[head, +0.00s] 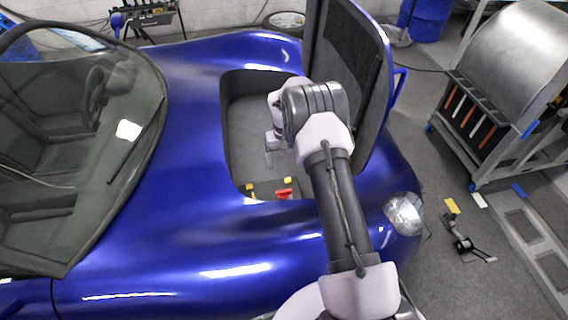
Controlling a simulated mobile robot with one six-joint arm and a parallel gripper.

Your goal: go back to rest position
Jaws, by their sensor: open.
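My arm reaches from the bottom of the head view over the blue car's front fender. My gripper (269,158) points down into the open front compartment (242,125) of the blue car (190,180). It is open, and I see nothing between its fingers. Its fingertips are small and partly unclear against the grey lining. A red item (284,194) and small yellow pieces lie near the compartment's front edge, below the gripper.
The raised lid (345,75) stands close beside my arm on the right. The windshield (85,130) is at left. A metal roller unit (515,60) with a tool rack stands at right. A black clamp-like item (463,243) lies on the floor.

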